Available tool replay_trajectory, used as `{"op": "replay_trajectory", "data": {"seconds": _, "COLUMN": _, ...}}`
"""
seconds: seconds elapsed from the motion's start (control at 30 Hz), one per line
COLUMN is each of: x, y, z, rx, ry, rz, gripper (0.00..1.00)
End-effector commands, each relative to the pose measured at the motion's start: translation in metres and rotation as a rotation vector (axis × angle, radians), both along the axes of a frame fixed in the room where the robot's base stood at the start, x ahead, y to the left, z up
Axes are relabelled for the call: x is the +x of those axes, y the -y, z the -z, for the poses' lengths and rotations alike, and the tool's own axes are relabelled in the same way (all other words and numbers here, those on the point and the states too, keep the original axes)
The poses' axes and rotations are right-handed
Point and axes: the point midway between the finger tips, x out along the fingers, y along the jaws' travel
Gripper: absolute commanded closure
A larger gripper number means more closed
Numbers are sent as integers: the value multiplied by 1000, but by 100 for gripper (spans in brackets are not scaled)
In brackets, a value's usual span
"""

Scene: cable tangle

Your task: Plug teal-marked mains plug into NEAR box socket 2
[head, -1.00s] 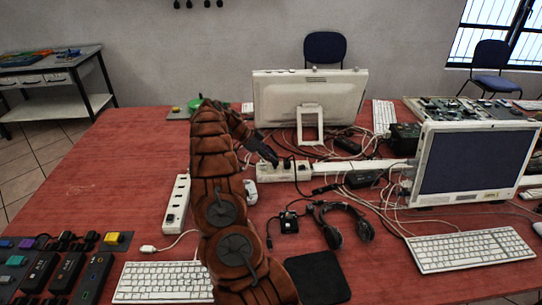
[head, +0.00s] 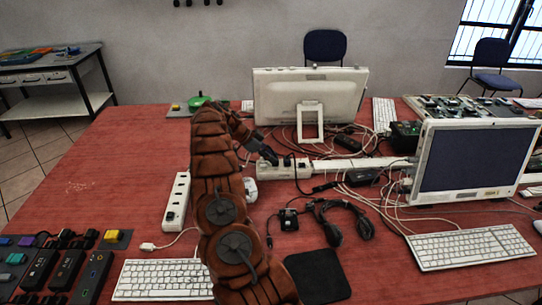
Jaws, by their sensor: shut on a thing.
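My gripper (head: 268,154) is at the end of my brown arm, above the left end of a white socket box (head: 268,172) in the middle of the table. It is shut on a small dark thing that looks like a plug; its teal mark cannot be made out. Whether the plug touches the box is too small to tell. Another black plug (head: 290,162) stands in the box just right of my gripper. A white socket strip (head: 177,201) lies to the left of my arm. Socket numbers cannot be read.
A monitor (head: 311,90) stands behind the box and another (head: 475,165) to its right. Tangled cables (head: 385,190) lie between them. A headset (head: 340,218), black mat (head: 316,277) and keyboards (head: 470,250) are in front. The table's left side is mostly clear.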

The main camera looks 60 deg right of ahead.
Motion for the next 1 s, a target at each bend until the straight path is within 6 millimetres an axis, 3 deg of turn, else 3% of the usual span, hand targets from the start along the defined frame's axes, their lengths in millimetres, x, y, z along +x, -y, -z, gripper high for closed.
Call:
{"op": "replay_trajectory", "data": {"seconds": 0.43, "x": 0, "y": 0, "z": 6, "rx": 0, "ry": 0, "rz": 0, "gripper": 100}}
{"op": "replay_trajectory", "data": {"seconds": 0.47, "x": 0, "y": 0, "z": 6, "rx": 0, "ry": 0, "rz": 0, "gripper": 64}}
{"op": "replay_trajectory", "data": {"seconds": 0.5, "x": 0, "y": 0, "z": 6, "rx": 0, "ry": 0, "rz": 0, "gripper": 60}}
{"op": "replay_trajectory", "data": {"seconds": 0.73, "x": 0, "y": 0, "z": 6, "rx": 0, "ry": 0, "rz": 0, "gripper": 36}}
{"op": "replay_trajectory", "data": {"seconds": 1.0, "x": 0, "y": 0, "z": 5, "rx": 0, "ry": 0, "rz": 0, "gripper": 36}}
